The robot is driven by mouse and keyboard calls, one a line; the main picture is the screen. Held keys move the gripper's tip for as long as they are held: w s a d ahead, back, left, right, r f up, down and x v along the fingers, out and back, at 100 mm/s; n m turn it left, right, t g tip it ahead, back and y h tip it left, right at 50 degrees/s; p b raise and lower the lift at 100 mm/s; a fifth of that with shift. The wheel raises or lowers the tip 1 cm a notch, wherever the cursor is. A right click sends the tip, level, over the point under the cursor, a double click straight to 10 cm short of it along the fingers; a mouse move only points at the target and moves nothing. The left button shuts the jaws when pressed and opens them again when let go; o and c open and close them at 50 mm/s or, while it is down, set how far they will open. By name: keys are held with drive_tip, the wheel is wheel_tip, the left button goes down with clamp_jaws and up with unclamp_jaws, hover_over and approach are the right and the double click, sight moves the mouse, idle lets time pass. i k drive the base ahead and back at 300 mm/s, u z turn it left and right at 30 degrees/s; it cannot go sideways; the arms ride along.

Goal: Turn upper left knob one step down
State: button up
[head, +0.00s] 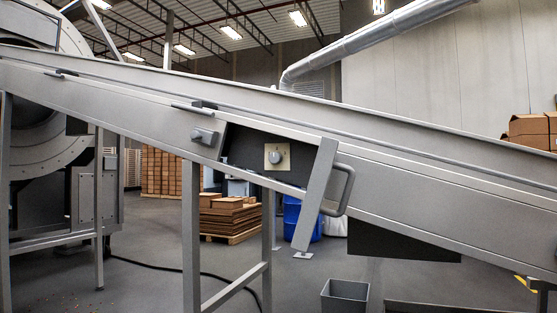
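A grey rotary knob (277,157) sits on a small cream plate (268,165) inside a dark recess in the sloping conveyor's side. It is the only dial with a plate that I see; no second knob shows beside it, so I cannot tell it as upper left from a group. Its pointer setting is too small to read. A grey latch-like block (205,136) sticks out of the conveyor side to the left of the recess. My gripper is not in view.
A grey panel with a handle (345,190) stands out at the recess's right edge. The conveyor (450,205) slopes down to the right on metal legs (191,235). A grey bin (345,297) stands below. A dark cable (170,268) lies on the floor. Boxes stand behind.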

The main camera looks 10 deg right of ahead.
sight(274, 158)
drive_tip(key=k, duration=0.55)
drive_tip(key=u, duration=0.9)
drive_tip(key=i, duration=1.2)
drive_tip(key=z, duration=0.3)
